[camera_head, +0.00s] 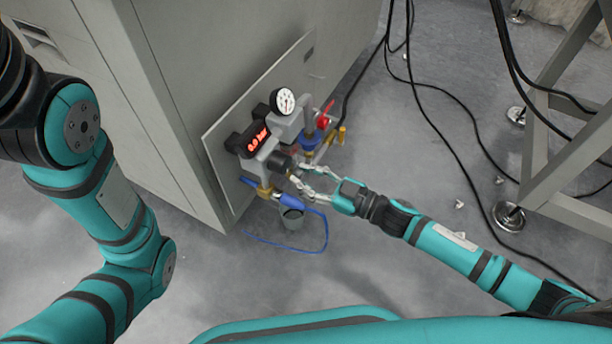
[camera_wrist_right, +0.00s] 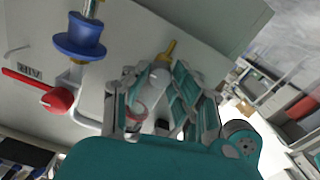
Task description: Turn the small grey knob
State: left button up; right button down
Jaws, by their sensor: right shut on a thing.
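The small grey knob (camera_head: 280,162) sits on the front of the valve and gauge assembly on the cabinet's side panel.
A red-lit display (camera_head: 257,138), a round gauge (camera_head: 285,101), a blue knob (camera_head: 307,142) and a red handle (camera_head: 325,117) crowd the grip. A grey cup (camera_head: 292,218) and blue tube (camera_head: 327,232) are below. Black cables (camera_head: 430,110) and a metal frame (camera_head: 560,200) stand right.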

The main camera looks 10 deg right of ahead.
jog(key=shift+r+n+p, duration=0.2)
jog(key=shift+n+p, duration=0.4)
jog(key=shift+p, duration=0.15)
jog(key=shift+n+p, duration=0.3)
jog(key=shift+n, duration=0.2)
jog(key=shift+f+n, duration=0.15)
jog(key=shift+n, duration=0.25)
jog(key=c, duration=1.1)
grip_release()
jog(key=v, duration=1.2)
